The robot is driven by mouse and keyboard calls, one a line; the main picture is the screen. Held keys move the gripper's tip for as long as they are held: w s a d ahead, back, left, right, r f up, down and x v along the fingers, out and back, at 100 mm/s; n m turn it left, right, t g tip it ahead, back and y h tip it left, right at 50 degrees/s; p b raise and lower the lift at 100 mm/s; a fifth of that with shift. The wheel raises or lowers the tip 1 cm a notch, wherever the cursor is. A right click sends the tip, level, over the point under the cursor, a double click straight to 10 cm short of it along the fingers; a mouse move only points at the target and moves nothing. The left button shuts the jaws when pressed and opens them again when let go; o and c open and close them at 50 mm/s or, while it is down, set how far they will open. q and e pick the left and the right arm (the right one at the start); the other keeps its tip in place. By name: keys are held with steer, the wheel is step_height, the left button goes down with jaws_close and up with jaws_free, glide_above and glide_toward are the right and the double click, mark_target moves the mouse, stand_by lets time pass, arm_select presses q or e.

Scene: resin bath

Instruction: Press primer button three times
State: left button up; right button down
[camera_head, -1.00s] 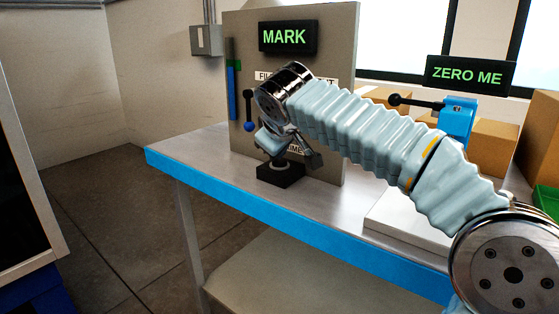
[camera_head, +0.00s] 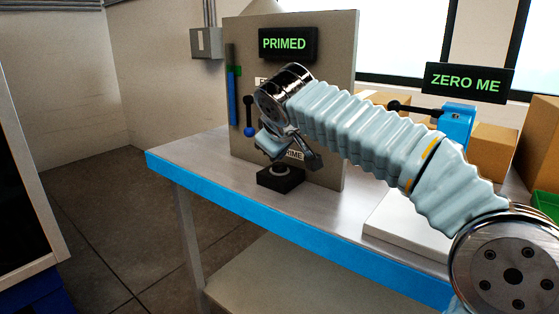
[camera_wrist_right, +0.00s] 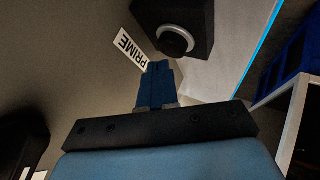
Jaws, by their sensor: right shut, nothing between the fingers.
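The primer button (camera_wrist_right: 172,40) is a dark round cap in a pale ring on a black box (camera_head: 281,181). The box stands on the bench at the foot of the grey panel, beside a PRIME label (camera_head: 293,155). My right gripper (camera_wrist_right: 158,68) is shut and empty, its blue fingertips close to the button in the wrist view. In the head view it hangs just above the button, apparently clear of it, with the wrist partly hiding the panel. The panel's display (camera_head: 288,43) reads PRIMED in green. My left gripper is not in view.
The grey panel (camera_head: 335,60) rises right behind the button. It carries a blue gauge strip (camera_head: 232,97) and a blue-tipped lever (camera_head: 249,130). A blue device (camera_head: 458,120) with a ZERO ME display (camera_head: 470,78) stands to the right. The bench's left end (camera_head: 195,152) is clear.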

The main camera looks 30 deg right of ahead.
mark_target(279, 167)
steer(key=shift+r, duration=0.3)
step_height(279, 167, up, 5)
steer(key=p, duration=0.4)
steer(key=shift+p, duration=0.35)
steer(key=shift+f, duration=0.1)
stand_by(0.5)
